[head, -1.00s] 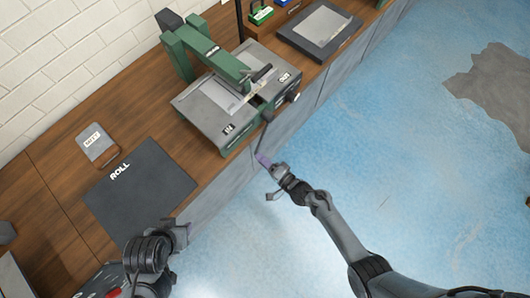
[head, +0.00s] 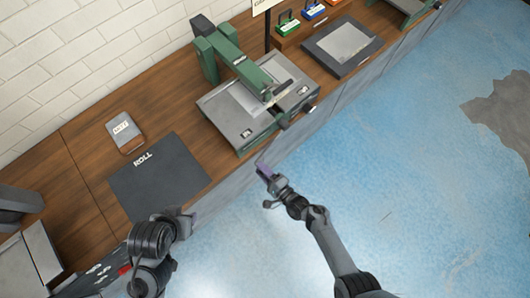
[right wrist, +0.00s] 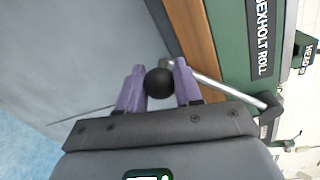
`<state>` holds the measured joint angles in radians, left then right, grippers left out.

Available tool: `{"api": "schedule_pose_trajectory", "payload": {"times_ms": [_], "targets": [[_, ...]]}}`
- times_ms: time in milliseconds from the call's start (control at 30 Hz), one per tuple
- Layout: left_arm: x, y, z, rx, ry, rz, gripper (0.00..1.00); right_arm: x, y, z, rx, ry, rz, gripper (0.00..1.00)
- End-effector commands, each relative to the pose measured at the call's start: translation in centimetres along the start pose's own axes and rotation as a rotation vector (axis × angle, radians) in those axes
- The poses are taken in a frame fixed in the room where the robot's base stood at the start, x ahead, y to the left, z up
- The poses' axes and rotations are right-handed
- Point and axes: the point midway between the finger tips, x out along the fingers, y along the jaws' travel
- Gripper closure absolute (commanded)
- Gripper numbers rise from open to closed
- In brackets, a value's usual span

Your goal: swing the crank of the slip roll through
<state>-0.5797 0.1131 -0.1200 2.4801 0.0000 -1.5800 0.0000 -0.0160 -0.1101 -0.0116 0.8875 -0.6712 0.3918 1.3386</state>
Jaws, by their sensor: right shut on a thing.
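The slip roll (head: 243,72) is a green and grey machine on the wooden bench, with white labels on its top. In the right wrist view its green side (right wrist: 238,45) shows at the upper right. Its crank is a metal rod (right wrist: 226,88) with a black ball knob (right wrist: 159,84). My right gripper (head: 265,169) is at the bench's front edge, below the slip roll in the head view. Its purple fingers (right wrist: 159,72) are shut on the knob, one on each side. My left gripper (head: 187,219) is near the dark mat's lower right corner; its fingers are too unclear to read.
A dark mat marked ROLL (head: 160,182) and a small grey board with a label (head: 122,143) lie left of the slip roll. A dark tray (head: 318,55) with a grey sheet lies to its right. Small coloured holders (head: 288,26) stand behind. Blue floor (head: 410,170) is open in front.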

Motion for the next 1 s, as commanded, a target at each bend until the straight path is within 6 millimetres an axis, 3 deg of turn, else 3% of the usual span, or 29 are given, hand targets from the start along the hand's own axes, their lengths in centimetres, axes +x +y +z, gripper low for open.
{"api": "schedule_pose_trajectory", "payload": {"times_ms": [600,633,700,800,1000], "targets": [[-0.41,-0.22,-0.07,0.008,-0.002,-0.007,0.57,0.09,-0.58,0.56,0.027,-0.007,-0.007,1.00],[-0.41,-0.24,-0.06,0.009,-0.002,-0.007,0.57,0.10,-0.59,0.57,0.027,-0.008,-0.008,0.64],[-0.41,-0.29,-0.05,0.011,-0.002,-0.009,0.57,0.10,-0.59,0.58,0.027,-0.008,-0.007,0.53],[-0.40,-0.30,-0.04,0.012,-0.002,-0.009,0.57,0.06,-0.50,0.52,0.026,-0.006,-0.005,0.41],[-0.37,-0.28,-0.03,0.011,-0.002,-0.009,0.57,0.00,-0.36,0.43,0.025,-0.004,-0.002,0.41]]}}
